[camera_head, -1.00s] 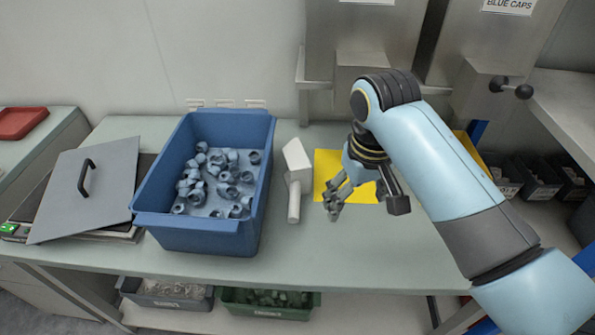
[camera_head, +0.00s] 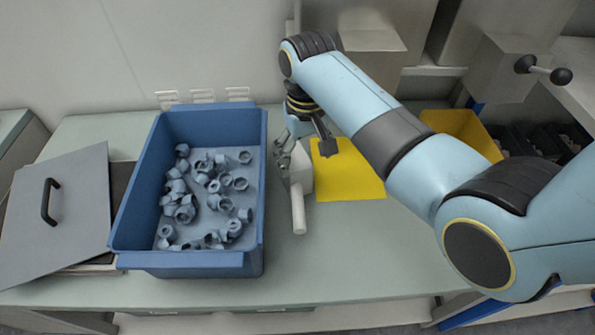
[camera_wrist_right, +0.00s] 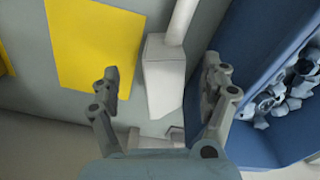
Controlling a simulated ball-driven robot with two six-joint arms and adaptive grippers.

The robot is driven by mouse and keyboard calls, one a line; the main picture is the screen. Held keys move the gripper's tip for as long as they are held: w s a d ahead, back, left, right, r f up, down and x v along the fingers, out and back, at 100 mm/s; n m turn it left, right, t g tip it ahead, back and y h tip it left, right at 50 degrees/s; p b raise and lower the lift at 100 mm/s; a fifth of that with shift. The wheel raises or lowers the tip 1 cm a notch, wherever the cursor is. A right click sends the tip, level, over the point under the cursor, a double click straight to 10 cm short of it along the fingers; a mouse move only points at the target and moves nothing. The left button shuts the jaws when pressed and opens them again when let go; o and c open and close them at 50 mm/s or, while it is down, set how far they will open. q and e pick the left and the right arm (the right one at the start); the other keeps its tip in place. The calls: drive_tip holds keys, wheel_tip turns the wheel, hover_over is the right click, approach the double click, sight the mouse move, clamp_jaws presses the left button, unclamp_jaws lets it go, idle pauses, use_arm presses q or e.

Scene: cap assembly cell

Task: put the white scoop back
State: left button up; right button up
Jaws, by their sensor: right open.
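The white scoop (camera_head: 299,205) lies on the bench between the blue bin and the yellow mat. Its handle points toward the front edge of the bench. My right gripper (camera_head: 285,160) is above the scoop's blocky head, partly covering it. In the right wrist view the scoop's head (camera_wrist_right: 163,80) lies between the spread fingers of the right gripper (camera_wrist_right: 160,85). The fingers are open, with gaps on both sides of the scoop. My left gripper is not in view.
The blue bin (camera_head: 190,262) holding several grey caps stands left of the scoop. A yellow mat (camera_head: 350,180) lies to its right. A grey lid (camera_head: 70,205) with a black handle lies at far left. A yellow bin (camera_head: 460,130) stands at back right.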

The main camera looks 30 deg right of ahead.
sight(302, 170)
drive_tip(key=shift+f, duration=0.35)
drive_tip(key=f, duration=0.5)
drive_tip(key=shift+a, duration=0.2)
drive_tip(key=shift+c, duration=0.7)
drive_tip(key=c, duration=1.3)
drive_tip(key=shift+c, duration=0.6)
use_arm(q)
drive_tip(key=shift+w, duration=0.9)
use_arm(e)
drive_tip(key=shift+r, duration=0.15)
